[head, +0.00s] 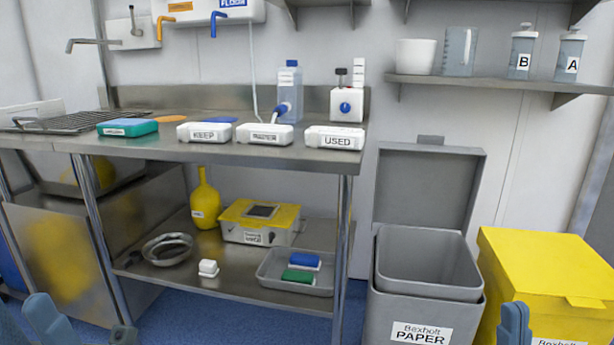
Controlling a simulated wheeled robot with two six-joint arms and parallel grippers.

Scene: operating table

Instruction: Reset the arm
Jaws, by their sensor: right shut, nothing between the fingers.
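My right gripper (514,322) shows at the bottom right edge, in front of the yellow bin. It is shut and empty, and most of my right arm is out of the picture. Blue-grey parts of my left arm (46,319) show at the bottom left corner, low in front of the steel bench. They are cut off by the frame edge, so I cannot tell whether the left gripper is open or shut. Both arms are low and apart from the objects on the bench.
A steel bench (225,152) bears white labelled boxes, a teal box (127,128) and a bottle (289,92). Its lower shelf holds a yellow-lidded box (258,215) and a grey tray (275,268). A grey PAPER bin (424,312) stands open beside a yellow bin (540,275).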

